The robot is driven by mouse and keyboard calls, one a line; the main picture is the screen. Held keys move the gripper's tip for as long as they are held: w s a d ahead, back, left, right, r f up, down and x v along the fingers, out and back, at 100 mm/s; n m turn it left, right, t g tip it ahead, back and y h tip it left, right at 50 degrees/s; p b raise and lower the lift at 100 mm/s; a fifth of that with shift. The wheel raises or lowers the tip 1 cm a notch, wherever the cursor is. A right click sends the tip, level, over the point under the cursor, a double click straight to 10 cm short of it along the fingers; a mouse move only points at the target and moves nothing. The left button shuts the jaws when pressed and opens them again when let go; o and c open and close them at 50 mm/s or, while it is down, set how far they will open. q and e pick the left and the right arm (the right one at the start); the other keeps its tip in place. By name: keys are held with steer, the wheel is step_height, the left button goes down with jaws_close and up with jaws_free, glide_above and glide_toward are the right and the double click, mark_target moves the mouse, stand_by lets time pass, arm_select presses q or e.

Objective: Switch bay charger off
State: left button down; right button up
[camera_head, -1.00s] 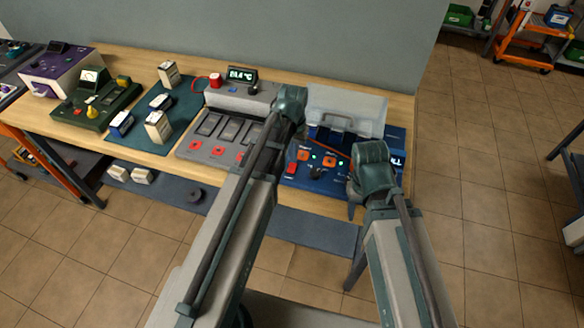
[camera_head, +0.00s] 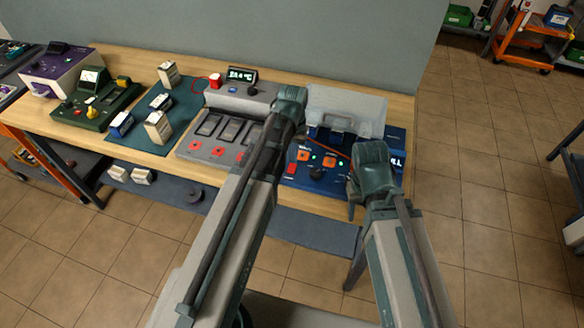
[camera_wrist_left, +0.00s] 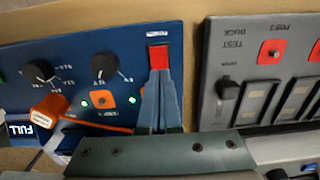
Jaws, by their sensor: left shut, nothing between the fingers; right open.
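The bay charger is the blue panel (camera_head: 318,182) on the bench, with black knobs, lit green lamps and a display that reads FULL in the left wrist view (camera_wrist_left: 20,128). Its red switch (camera_head: 292,169) is at its left end. In the left wrist view, the red switch (camera_wrist_left: 158,57) is just beyond the shut, empty fingers of my left gripper (camera_wrist_left: 160,82). The tips overlap its near edge; I cannot tell whether they touch. In the head view my left wrist hides these fingers. My right gripper (camera_head: 352,207) is over the charger's right front and open, its fingers partly hidden.
A grey charging unit (camera_head: 215,145) with red buttons stands left of the charger. A clear raised cover (camera_head: 345,108) is behind it. An orange lead (camera_wrist_left: 100,122) crosses the blue panel. A teal mat (camera_head: 185,125) with battery blocks lies further left.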

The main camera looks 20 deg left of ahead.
arm_select(q)
steer(key=shift+f+b, duration=0.9)
stand_by(0.8)
steer(key=shift+r, duration=0.1)
step_height(320, 180, up, 7)
steer(key=p, duration=0.7)
stand_by(0.3)
steer(key=s+d+m+y, duration=0.1)
steer(key=s+d+m, duration=0.2)
steer(key=s+d, duration=0.7)
steer(key=s, duration=0.4)
steer(key=shift+s+d+f, duration=0.15)
steer(key=shift+d+f, duration=0.05)
steer(key=shift+d, duration=0.05)
